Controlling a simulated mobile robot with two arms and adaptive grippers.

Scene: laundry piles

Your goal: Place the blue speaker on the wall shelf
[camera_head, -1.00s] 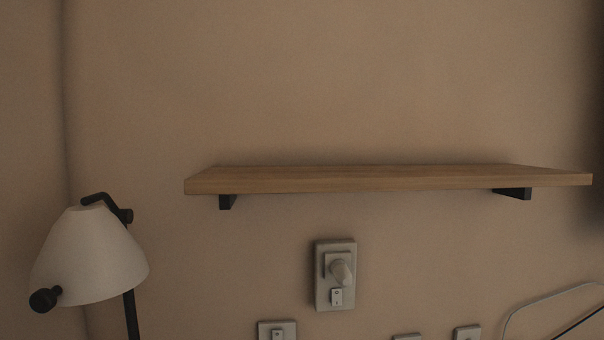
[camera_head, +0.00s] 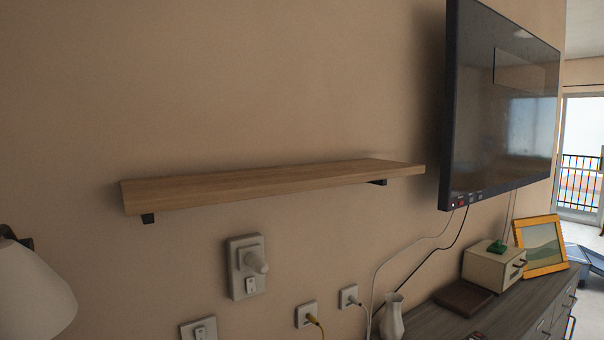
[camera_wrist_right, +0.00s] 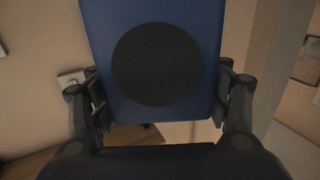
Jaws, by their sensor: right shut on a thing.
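The wall shelf (camera_head: 270,184) is a bare light-wood board on dark brackets, left of centre in the head view. The blue speaker (camera_wrist_right: 207,62) fills the middle of the right wrist view, a blue box with a round dark speaker face. My right gripper (camera_wrist_right: 160,100) is shut on it, with one finger at each side. The speaker and both grippers are out of the head view. My left gripper is not seen in either view.
A wall-mounted TV (camera_head: 502,105) hangs just right of the shelf. Below are wall sockets (camera_head: 246,267) and cables. A dresser (camera_head: 520,312) holds a white vase (camera_head: 391,318), a small box (camera_head: 492,266) and a picture frame (camera_head: 540,246). A lamp (camera_head: 30,290) stands at lower left.

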